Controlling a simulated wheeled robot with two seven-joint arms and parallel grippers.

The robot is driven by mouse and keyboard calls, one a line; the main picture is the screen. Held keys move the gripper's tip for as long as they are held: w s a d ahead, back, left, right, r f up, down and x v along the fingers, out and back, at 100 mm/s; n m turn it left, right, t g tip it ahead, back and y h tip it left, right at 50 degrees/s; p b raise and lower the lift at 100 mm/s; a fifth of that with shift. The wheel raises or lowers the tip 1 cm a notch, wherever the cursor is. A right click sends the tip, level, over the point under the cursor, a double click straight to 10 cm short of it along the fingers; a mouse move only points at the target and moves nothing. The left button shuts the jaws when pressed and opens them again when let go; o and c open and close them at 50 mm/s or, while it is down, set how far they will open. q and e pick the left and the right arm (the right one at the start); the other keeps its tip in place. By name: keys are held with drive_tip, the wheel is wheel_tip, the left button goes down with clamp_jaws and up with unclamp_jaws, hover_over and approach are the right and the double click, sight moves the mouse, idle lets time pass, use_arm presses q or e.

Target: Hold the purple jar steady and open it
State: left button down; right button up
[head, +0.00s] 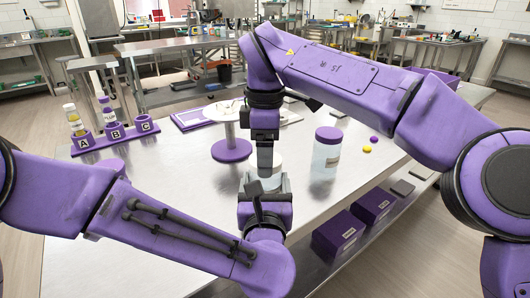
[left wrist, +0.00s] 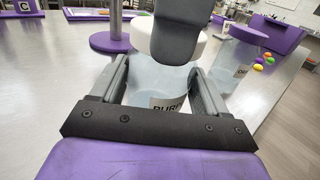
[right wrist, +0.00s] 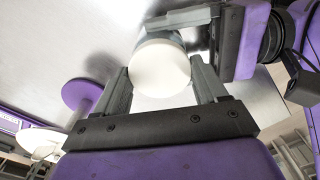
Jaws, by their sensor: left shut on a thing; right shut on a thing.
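The jar (left wrist: 168,82) stands on the steel table, a clear body with a partly hidden label starting "PUR". Its white lid (right wrist: 162,68) fills the middle of the right wrist view, and the jar looks closed. My left gripper (left wrist: 163,75) is shut around the jar's body from the near side, one finger on each side. My right gripper (right wrist: 161,72) comes down from above and is shut on the lid. In the head view the two grippers hide most of the jar (head: 277,165).
A second jar (head: 325,155) with a purple lid stands to the right, near small candies (head: 370,144). A round stand (head: 231,150) with a purple base is behind left. A purple rack (head: 115,140) marked A, B, C holds tubes. The table's front left is clear.

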drive_tip(key=n, duration=0.9)
drive_tip(key=shift+n, duration=0.4)
drive_tip(key=n, duration=0.5)
drive_tip(key=shift+n, duration=0.4)
drive_tip(key=n, duration=1.2)
drive_tip(key=shift+r, duration=0.1)
drive_tip(key=n, duration=0.9)
drive_tip(key=shift+n, duration=0.3)
drive_tip(key=n, duration=0.6)
